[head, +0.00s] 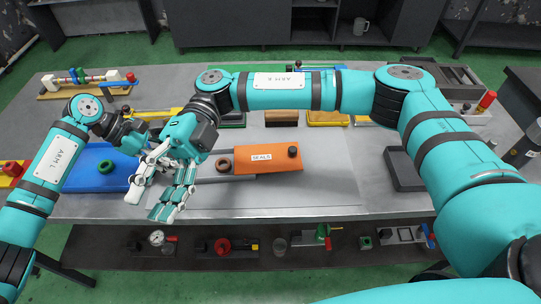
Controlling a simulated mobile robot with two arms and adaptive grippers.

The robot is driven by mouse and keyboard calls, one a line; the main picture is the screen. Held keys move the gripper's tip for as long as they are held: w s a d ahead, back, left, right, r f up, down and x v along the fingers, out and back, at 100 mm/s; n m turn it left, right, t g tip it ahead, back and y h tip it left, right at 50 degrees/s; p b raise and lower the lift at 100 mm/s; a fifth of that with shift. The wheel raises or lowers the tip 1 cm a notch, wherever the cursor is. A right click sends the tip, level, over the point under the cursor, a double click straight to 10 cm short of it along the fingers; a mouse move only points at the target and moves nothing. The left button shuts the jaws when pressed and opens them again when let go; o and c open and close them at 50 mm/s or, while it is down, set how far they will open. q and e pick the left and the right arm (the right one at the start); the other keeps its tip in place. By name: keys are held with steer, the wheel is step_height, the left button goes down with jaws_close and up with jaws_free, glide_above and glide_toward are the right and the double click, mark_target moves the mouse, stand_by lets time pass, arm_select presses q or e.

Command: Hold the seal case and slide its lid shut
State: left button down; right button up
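The seal case (238,179) lies on the table at the centre, grey, with an orange lid labelled SEALS (258,168). The lid stands off to the right and has a black knob (292,151). The left end of the case is uncovered and shows a brown ring (223,165). My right gripper (149,205) is left of the case, apart from it, pointing down toward the table with its fingers spread and empty. My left gripper (142,143) is behind it, above the blue tray's right side; its fingers are largely hidden by the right gripper.
A blue tray (83,168) with a dark green ring (106,167) lies at the left. A grey tray (402,172) lies right of the case. The table front between the case and the edge is clear. A lower shelf holds gauges and fittings.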

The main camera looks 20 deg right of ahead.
steer(key=w+d+f+t+h, duration=0.2)
steer(key=d+f+t, duration=0.1)
steer(key=d+f, duration=0.25)
steer(key=m+t+h, duration=0.2)
steer(key=t+h, duration=0.6)
steer(key=t, duration=0.3)
glide_above(293, 149)
step_height(293, 149, down, 6)
steer(key=shift+a, duration=0.15)
steer(key=shift+d+f, duration=0.15)
steer(key=shift+d, duration=0.05)
steer(key=shift+f, duration=3.3)
steer(key=shift+c, duration=0.2)
